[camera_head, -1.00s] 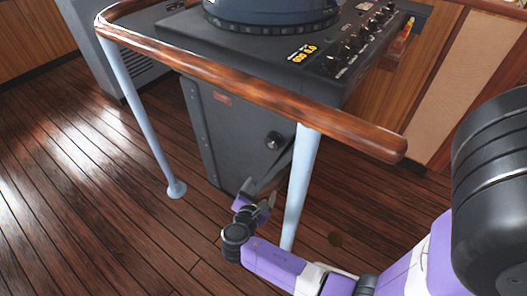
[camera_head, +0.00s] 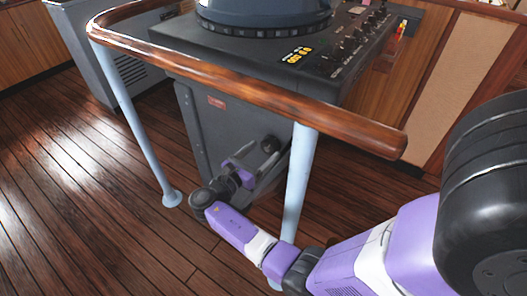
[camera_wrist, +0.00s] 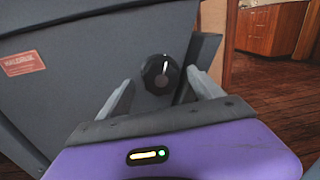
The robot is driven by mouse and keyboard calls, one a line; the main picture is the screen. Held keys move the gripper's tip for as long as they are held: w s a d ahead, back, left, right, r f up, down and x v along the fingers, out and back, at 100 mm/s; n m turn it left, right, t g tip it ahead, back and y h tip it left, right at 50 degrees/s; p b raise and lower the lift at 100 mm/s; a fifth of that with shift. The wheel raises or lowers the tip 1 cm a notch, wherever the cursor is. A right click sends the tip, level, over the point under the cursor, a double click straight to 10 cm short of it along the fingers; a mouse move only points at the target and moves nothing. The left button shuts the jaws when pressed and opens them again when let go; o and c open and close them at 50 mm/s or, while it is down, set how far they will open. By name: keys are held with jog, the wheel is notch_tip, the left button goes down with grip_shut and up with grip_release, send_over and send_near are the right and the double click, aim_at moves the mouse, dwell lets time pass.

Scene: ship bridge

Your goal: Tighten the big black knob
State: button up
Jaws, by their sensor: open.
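The big black knob (camera_head: 269,145) is on the side panel of the dark console (camera_head: 215,130), under the wooden rail. In the wrist view the knob (camera_wrist: 160,73) shows round and black with a white mark near its top, ahead of my jaws. My gripper (camera_head: 262,158) is open and empty, close to the knob. In the wrist view its two grey fingers (camera_wrist: 160,95) stand to the left and right, just below the knob. The gap left between fingers and knob cannot be judged exactly.
A wooden handrail (camera_head: 240,86) on pale blue posts curves around the console. One post (camera_head: 299,175) stands just right of my gripper and in front of my arm's reach. Another post (camera_head: 140,125) stands to the left. A red label (camera_wrist: 23,60) is on the panel. Wooden floor lies open at left.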

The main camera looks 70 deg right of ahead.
jog(key=shift+s+d, duration=0.2)
jog(key=shift+d, duration=0.4)
jog(key=c, duration=1.4)
